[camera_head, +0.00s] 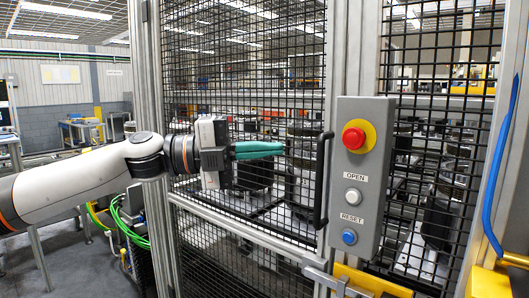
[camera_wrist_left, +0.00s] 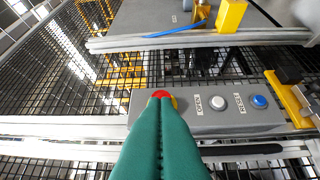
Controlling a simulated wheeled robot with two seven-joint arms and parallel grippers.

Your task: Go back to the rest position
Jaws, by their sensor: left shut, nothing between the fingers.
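My left gripper (camera_head: 280,149) comes in from the left in the head view, its green fingers closed together and empty. It is in front of the mesh door, left of the black door handle (camera_head: 322,180) and apart from the control box (camera_head: 343,245). In the left wrist view the closed green fingers (camera_wrist_left: 160,100) point toward the box and partly cover the red emergency button (camera_wrist_left: 162,94). The box carries the red button on a yellow ring (camera_head: 354,138), a white button (camera_head: 352,197) labelled OPEN and RESET nearby, and a blue button (camera_head: 349,237). My right gripper is out of view.
A black mesh fence (camera_head: 245,60) with grey metal posts (camera_head: 148,60) fills the middle and right. Behind it stand dark parts on light pallets. Yellow brackets (camera_head: 372,283) and a blue cable (camera_head: 492,170) are at the right. Green cables (camera_head: 128,232) hang at the left.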

